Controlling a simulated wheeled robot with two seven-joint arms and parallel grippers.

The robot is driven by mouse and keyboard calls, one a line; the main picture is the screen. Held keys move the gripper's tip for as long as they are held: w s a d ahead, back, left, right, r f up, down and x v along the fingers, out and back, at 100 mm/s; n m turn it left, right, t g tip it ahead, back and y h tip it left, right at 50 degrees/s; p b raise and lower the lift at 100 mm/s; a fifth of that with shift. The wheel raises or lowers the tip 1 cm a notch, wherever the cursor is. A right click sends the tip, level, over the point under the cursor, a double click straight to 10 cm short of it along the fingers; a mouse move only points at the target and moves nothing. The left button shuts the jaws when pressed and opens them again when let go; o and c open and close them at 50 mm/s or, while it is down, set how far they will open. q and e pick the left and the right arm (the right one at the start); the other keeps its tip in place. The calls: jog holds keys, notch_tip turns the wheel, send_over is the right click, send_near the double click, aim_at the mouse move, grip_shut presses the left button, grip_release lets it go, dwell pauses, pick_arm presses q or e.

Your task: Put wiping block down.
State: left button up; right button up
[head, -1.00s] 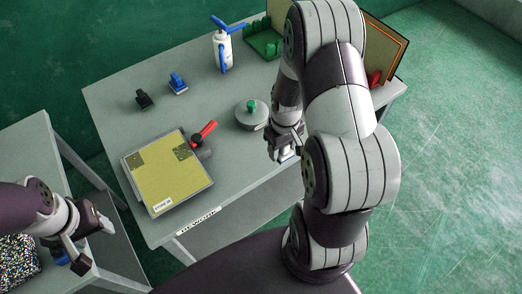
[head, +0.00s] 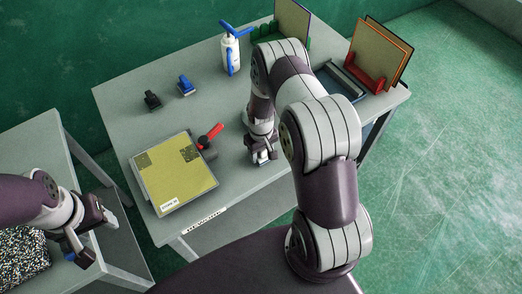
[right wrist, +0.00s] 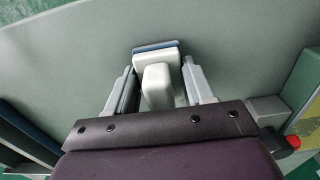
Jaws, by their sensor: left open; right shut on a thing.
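The wiping block (right wrist: 155,75) has a pale handle and a blue-edged pad. In the right wrist view its handle is between the two fingers of my right gripper (right wrist: 160,88), which is shut on it. In the head view my right gripper (head: 262,152) is low over the table's front part, right of the yellow panel, with a little of the block (head: 263,162) showing under it. I cannot tell whether the pad touches the table. My left gripper (head: 98,236) is open and empty at the left, over the side table.
The grey table (head: 120,115) holds a yellow panel (head: 182,180), a red-handled tool (head: 210,137), black (head: 152,100) and blue (head: 186,87) small items, and a spray bottle (head: 230,52). A red rack (head: 364,70) stands back right.

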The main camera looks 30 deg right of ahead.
jog(key=o, duration=1.2)
jog(key=shift+f, duration=0.1)
jog(key=shift+r, duration=0.35)
notch_tip(320, 180, up, 11)
jog(key=shift+f+b, duration=0.1)
jog(key=shift+b, duration=1)
jog(key=s+a+r+t, duration=0.1)
jog(key=s+a+r, duration=0.7)
jog(key=s+r, duration=0.3)
jog(key=shift+s+a+m, duration=0.15)
jog(key=shift+s+m, duration=0.25)
jog(key=shift+s, duration=0.8)
